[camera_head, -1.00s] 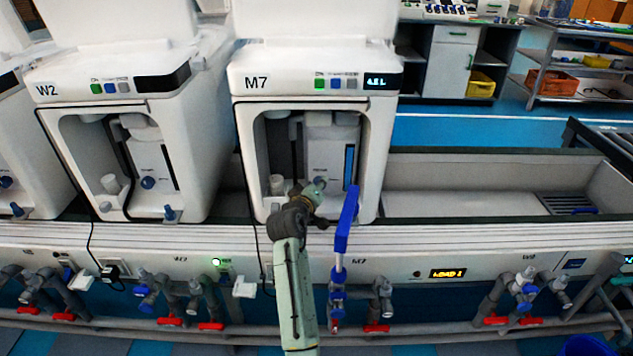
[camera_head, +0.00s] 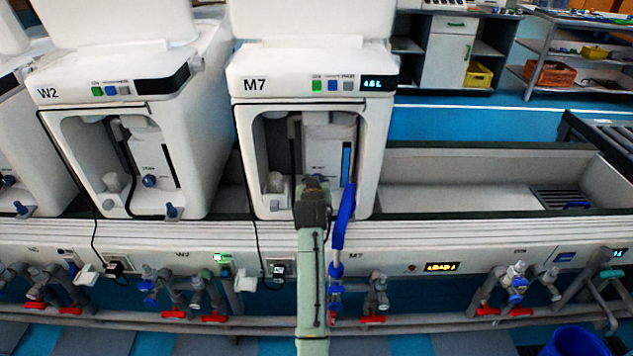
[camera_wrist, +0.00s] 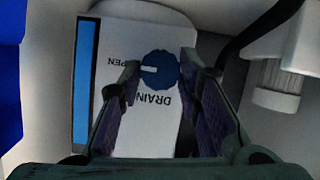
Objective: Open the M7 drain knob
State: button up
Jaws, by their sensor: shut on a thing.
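The M7 machine (camera_head: 262,92) stands in the middle of the head view, with an open front bay. My arm reaches into this bay and hides the drain knob and fingertips there. In the wrist view the drain knob (camera_wrist: 160,73) is round and dark blue with a white mark pointing left. It sits on a white panel (camera_wrist: 120,45) with DRAIN lettering upside down below it and a partly covered word ending in PEN to its left. My gripper (camera_wrist: 160,75) is shut on the knob, one finger on its left side and one on its right.
A blue vertical strip (camera_wrist: 87,85) runs along the panel's left side. A white ribbed fitting (camera_wrist: 278,85) is on the right. A blue-handled part (camera_head: 343,215) stands beside my arm. The W2 machine (camera_head: 60,95) is to the left; an open trough (camera_head: 450,195) is to the right.

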dwell(0.4)
jog(key=o, duration=1.1)
jog(key=shift+o, duration=0.2)
jog(key=v, duration=1.2)
jog(key=shift+d, duration=0.1)
